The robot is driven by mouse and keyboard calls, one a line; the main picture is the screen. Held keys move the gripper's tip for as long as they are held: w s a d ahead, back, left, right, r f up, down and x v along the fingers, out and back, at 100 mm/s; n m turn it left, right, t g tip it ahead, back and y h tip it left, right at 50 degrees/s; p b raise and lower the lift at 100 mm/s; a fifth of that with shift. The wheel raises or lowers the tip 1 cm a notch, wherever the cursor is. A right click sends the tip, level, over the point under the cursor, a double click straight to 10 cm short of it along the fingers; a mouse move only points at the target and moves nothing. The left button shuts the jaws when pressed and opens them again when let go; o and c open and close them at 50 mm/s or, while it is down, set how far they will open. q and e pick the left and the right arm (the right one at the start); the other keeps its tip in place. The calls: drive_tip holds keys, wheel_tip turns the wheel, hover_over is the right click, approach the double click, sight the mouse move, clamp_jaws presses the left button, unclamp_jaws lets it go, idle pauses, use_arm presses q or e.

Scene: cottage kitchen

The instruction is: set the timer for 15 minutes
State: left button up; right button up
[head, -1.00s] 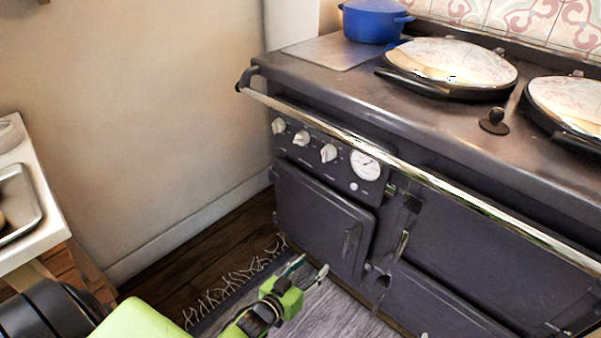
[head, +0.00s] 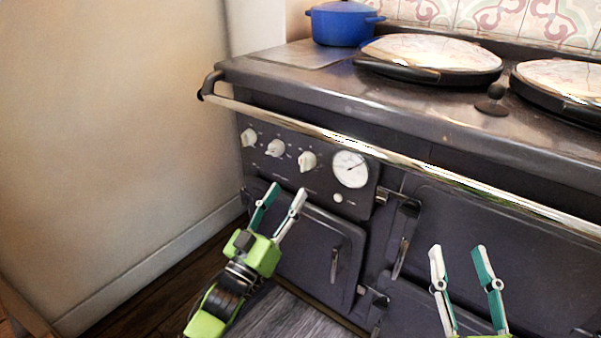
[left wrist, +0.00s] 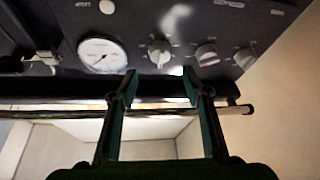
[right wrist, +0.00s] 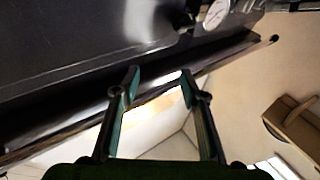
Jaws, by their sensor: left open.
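The stove's control panel has a row of three pale knobs: a left knob (head: 249,138), a middle knob (head: 275,147) and a right knob (head: 307,161). Beside them is a round white gauge (head: 351,169). I cannot tell which knob is the timer; the markings are too small to read. My left gripper (head: 284,194) is open and empty, just below and in front of the knobs. In the left wrist view, the right knob (left wrist: 160,52) is beyond the gap between the open fingers (left wrist: 158,86), apart from them. My right gripper (head: 457,250) is open and empty in front of the oven doors.
A chrome rail (head: 380,152) runs along the stove front above the panel. A small round button (head: 338,198) is below the gauge. Door latches (head: 402,200) stick out to the right. A blue pot (head: 343,24) is on the stove top. The wall is at left.

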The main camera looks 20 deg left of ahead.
sight(302, 168)
use_arm(q)
drive_tip(key=b+x, duration=0.1)
drive_tip(key=x, duration=0.7)
drive_tip(key=shift+f, duration=0.1)
drive_tip(key=shift+w+d, duration=0.1)
drive_tip(key=shift+w, duration=0.2)
use_arm(e)
drive_tip(key=s+r+t+y, duration=0.1)
drive_tip(key=s+r+t, duration=0.3)
drive_tip(key=r, duration=0.3)
drive_tip(key=shift+r, duration=0.2)
use_arm(q)
drive_tip(key=c, duration=1.1)
use_arm(e)
drive_tip(key=shift+w, duration=0.1)
